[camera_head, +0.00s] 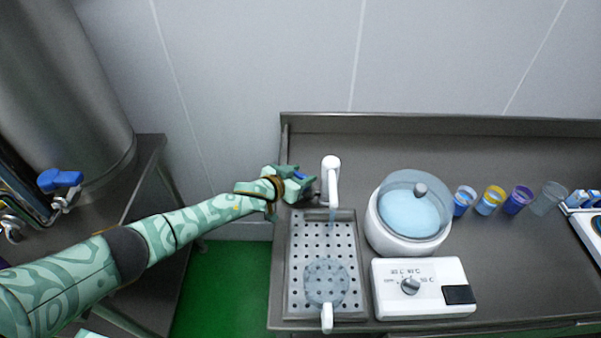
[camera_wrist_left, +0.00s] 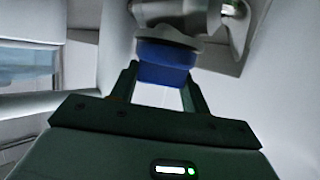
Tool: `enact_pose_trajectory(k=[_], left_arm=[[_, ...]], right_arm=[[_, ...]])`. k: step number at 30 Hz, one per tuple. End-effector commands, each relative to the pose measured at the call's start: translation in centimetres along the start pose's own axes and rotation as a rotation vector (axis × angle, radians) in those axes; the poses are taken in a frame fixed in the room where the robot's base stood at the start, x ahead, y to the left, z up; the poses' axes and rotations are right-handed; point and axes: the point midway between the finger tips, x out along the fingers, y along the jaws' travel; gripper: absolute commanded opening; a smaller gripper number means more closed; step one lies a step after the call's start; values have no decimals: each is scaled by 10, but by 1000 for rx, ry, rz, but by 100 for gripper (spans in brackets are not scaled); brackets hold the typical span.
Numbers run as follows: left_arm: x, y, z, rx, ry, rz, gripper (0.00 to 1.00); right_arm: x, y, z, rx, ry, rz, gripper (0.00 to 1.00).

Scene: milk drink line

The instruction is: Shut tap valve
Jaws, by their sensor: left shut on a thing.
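The white tap (camera_head: 331,172) stands at the back of the perforated drip tray (camera_head: 297,255). A small bluish streak shows below its spout; I cannot tell whether it is running water. My left gripper (camera_head: 300,184) is just left of the tap. In the left wrist view its two fingers (camera_wrist_left: 160,88) are shut on the blue valve handle (camera_wrist_left: 163,64), one finger at each side. In the head view the gripper mostly hides this handle. A clear round vessel (camera_head: 325,282) with a white handle stands at the front of the drip tray. My right gripper is out of view.
A white pot (camera_head: 388,240) with a clear lid stands right of the tray, behind a white dial unit (camera_head: 445,275). Several cups (camera_head: 517,199) line up farther right. A large steel tank (camera_head: 75,90) with another blue-handled valve (camera_head: 60,180) is at the left.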

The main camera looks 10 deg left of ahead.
Motion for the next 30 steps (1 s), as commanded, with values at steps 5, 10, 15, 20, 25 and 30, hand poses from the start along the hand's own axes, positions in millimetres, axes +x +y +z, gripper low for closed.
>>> enact_pose_trajectory(k=[5,10,15,20,25,30], left_arm=[[1,-4,0,71,-2,149,23],[3,-4,4,133,-3,298,23],[4,-4,7,191,-4,445,24],[5,-3,9,241,-5,571,24],[4,-2,8,284,-5,679,24],[3,-2,6,315,-5,755,24]], right_arm=[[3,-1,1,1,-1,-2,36],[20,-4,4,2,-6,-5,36],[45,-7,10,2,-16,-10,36],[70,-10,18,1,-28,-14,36],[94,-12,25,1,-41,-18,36],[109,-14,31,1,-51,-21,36]])
